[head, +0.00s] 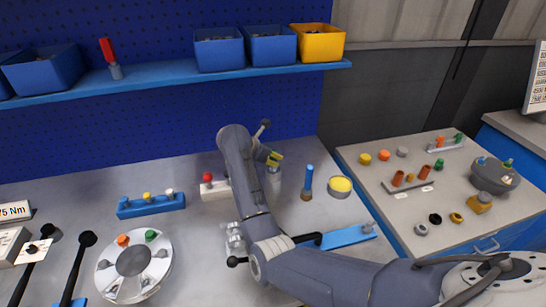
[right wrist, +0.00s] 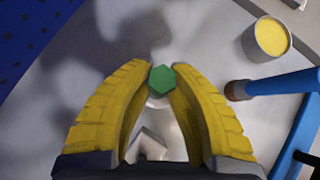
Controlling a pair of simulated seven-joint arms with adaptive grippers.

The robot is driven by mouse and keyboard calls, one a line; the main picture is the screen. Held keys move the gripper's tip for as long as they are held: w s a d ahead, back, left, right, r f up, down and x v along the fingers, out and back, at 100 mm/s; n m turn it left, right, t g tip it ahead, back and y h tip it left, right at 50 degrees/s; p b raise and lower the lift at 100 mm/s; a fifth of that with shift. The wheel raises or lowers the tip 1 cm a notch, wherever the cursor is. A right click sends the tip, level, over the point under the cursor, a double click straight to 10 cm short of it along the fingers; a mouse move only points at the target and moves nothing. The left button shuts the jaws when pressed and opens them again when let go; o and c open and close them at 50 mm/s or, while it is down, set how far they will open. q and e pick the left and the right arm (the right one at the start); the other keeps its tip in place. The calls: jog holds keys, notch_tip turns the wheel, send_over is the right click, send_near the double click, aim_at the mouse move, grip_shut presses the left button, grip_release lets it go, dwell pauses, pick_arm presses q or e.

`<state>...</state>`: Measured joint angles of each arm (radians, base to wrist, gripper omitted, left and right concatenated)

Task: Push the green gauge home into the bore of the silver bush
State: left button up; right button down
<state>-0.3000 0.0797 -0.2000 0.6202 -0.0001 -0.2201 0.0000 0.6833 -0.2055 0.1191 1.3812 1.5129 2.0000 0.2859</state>
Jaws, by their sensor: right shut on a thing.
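My right gripper (head: 272,159) is above the bench right of centre, its yellow fingers pointing right and down. In the right wrist view the fingers (right wrist: 161,85) are closed on the green gauge (right wrist: 162,79), whose six-sided green head shows between the tips. A pale silver part (right wrist: 157,102) shows just under the green head, mostly hidden by the fingers; I cannot tell whether it is the gauge's shank or the silver bush. In the head view a silver cylinder (head: 274,175) shows below the fingertips; I cannot tell if they touch. My left gripper is not in view.
A round flanged shell (head: 133,268) with orange and green plugs lies at the left.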

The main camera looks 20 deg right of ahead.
jog(key=shift+f, duration=0.45)
jog(key=c, duration=1.2)
grip_release()
notch_tip(320, 180, up, 10)
jog(key=shift+f, duration=0.1)
